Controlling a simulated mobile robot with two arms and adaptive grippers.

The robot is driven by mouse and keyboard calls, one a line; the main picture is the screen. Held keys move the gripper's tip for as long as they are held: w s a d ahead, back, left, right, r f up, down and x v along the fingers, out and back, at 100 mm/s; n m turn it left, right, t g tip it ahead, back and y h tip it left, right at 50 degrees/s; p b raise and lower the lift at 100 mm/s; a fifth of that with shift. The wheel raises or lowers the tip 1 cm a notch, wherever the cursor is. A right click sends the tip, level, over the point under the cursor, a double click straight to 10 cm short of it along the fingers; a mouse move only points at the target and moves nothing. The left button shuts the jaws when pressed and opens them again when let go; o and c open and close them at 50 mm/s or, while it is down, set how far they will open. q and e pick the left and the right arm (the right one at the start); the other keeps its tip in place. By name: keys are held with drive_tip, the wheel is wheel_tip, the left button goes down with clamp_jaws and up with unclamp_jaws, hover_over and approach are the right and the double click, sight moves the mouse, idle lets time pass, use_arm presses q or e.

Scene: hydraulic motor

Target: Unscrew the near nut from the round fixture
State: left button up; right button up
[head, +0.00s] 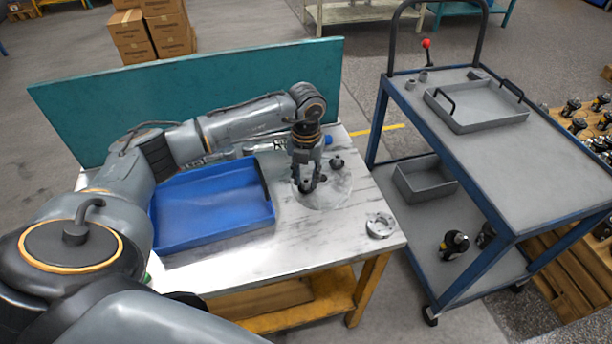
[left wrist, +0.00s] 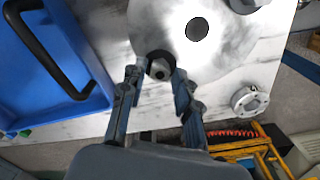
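The round fixture (head: 328,199) is a pale disc on the table top, and it fills the upper middle of the left wrist view (left wrist: 218,55) with a dark central hole. The near nut (left wrist: 160,67) is a small grey piece on a dark round base at the disc's edge; in the head view my gripper mostly hides it. My left gripper (head: 308,188) points down over the disc. In the left wrist view its fingers (left wrist: 158,73) are apart, one on each side of the near nut, with narrow gaps. Another nut (head: 336,163) sits on the fixture's far side. My right gripper is not in view.
A blue tray (head: 205,237) with dark handles lies left of the fixture. A silver flanged ring (head: 380,226) lies near the table's right corner. A teal panel (head: 190,95) stands along the back edge. A blue-framed cart (head: 480,130) stands to the right.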

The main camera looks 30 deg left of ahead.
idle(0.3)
use_arm(q)
drive_tip(key=shift+f+m+b, duration=0.15)
drive_tip(key=shift+m+b, duration=0.3)
drive_tip(key=shift+m, duration=0.25)
drive_tip(key=m+b, duration=0.1)
drive_tip(key=m, duration=0.3)
drive_tip(key=shift+b, duration=0.4)
drive_tip(key=m+b, duration=0.1)
drive_tip(key=m, duration=0.2)
drive_tip(key=shift+m, duration=1)
drive_tip(key=shift+m+b, duration=0.35)
drive_tip(key=shift+m, duration=0.05)
